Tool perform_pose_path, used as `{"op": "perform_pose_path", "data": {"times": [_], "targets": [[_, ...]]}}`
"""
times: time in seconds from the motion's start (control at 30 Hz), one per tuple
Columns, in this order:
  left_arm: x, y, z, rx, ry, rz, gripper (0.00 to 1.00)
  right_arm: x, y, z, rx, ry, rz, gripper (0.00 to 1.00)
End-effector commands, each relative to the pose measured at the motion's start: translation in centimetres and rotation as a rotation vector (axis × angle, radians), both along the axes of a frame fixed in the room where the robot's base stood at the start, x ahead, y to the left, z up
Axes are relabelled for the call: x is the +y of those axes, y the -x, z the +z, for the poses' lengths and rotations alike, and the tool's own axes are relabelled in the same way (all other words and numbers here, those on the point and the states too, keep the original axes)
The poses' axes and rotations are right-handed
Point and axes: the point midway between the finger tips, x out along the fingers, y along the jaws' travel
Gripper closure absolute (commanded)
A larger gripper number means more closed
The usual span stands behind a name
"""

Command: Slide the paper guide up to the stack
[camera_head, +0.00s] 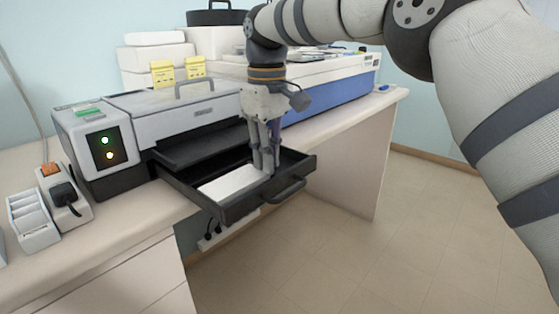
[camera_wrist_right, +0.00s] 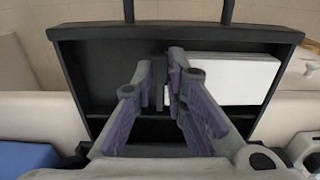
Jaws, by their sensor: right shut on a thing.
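The printer (camera_head: 185,122) stands on the counter with its dark paper tray (camera_head: 232,212) pulled out. A white paper stack (camera_head: 228,186) lies in the tray; in the right wrist view the stack (camera_wrist_right: 235,78) is at the tray's right side. My right gripper (camera_head: 266,168) reaches straight down into the tray beside the stack. In the wrist view its fingers (camera_wrist_right: 165,68) are shut on the dark paper guide (camera_wrist_right: 158,85), which they mostly hide. One finger is between the guide and the stack, close to the stack's edge. My left gripper is out of view.
The bare tray floor (camera_wrist_right: 95,75) lies left of the guide in the wrist view. The tray handle (camera_head: 288,191) projects over the counter's front edge. A blue and white machine (camera_head: 330,92) stands at right.

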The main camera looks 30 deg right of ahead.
Motion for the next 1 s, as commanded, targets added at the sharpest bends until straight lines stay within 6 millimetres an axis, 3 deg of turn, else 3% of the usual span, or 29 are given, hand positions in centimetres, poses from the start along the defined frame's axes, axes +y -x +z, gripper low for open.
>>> {"op": "perform_pose_path", "data": {"times": [0.23, 0.27, 0.33, 0.67, 0.9, 1.0], "targets": [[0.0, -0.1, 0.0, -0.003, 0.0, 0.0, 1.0, 0.1, 0.0, 0.2, -0.005, -0.002, 0.001, 1.0], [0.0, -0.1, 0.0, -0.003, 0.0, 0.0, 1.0, 0.0, 0.0, 0.2, -0.005, -0.002, 0.0, 0.83], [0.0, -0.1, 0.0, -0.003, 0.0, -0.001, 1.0, 0.0, 0.0, 0.1, -0.005, -0.002, 0.0, 0.67], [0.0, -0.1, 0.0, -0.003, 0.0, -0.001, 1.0, 0.0, 0.0, 0.5, -0.004, -0.001, -0.001, 0.67], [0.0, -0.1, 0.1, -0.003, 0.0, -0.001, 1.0, 0.1, -0.1, 5.5, -0.009, -0.002, -0.001, 0.67], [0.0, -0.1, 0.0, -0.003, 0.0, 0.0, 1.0, 0.0, -0.2, 6.6, -0.005, 0.0, 0.0, 0.67]]}}
